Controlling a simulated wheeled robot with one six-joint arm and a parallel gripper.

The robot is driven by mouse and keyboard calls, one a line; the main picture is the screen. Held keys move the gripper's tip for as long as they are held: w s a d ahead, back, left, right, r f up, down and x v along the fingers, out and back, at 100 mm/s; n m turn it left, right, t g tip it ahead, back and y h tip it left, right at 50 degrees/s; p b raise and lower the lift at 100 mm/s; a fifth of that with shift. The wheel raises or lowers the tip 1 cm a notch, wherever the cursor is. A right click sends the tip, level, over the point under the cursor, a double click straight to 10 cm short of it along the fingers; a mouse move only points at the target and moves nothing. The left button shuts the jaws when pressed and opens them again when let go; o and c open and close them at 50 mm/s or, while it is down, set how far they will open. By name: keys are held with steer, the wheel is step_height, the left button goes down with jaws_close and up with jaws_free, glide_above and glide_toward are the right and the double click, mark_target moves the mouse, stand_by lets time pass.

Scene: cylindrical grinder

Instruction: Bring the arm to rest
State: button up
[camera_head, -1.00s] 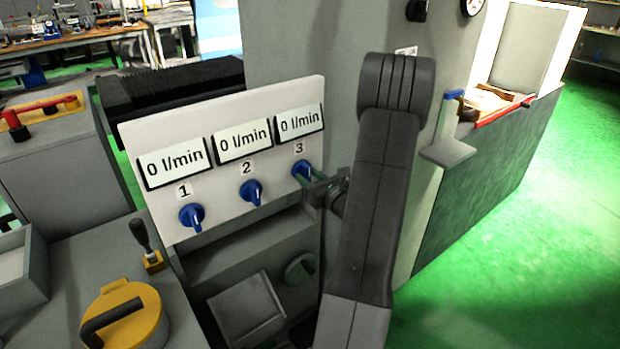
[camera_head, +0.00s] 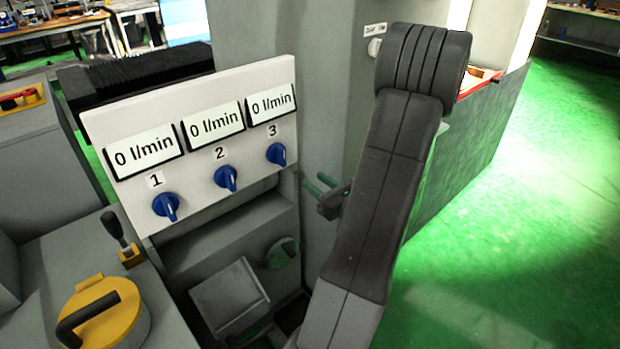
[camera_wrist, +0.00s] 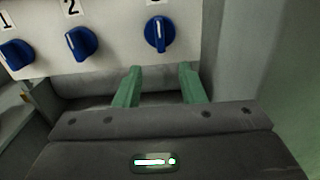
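My gripper (camera_head: 319,184) is right of the white panel in the head view, with its two green fingers pointing left toward it. In the wrist view my gripper (camera_wrist: 158,84) shows its fingers spread apart with nothing between them. Blue knob 3 (camera_head: 277,153) sits beyond the fingertips, and it also shows in the wrist view (camera_wrist: 159,34). A gap separates the fingers from the knob. My arm stands upright at the right of the head view, bent at the top.
The panel (camera_head: 186,80) carries blue knobs 1 (camera_head: 166,206) and 2 (camera_head: 227,178) under displays reading 0 l/min. A yellow round cover (camera_head: 105,312) with a black handle and a black lever (camera_head: 115,230) are at lower left. Green floor (camera_head: 540,230) is open at right.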

mark_target(284, 159)
stand_by(0.4)
steer(key=p+x, duration=0.1)
steer(key=x, duration=1.2)
steer(key=shift+w+a, duration=0.25)
steer(key=shift+a, duration=0.05)
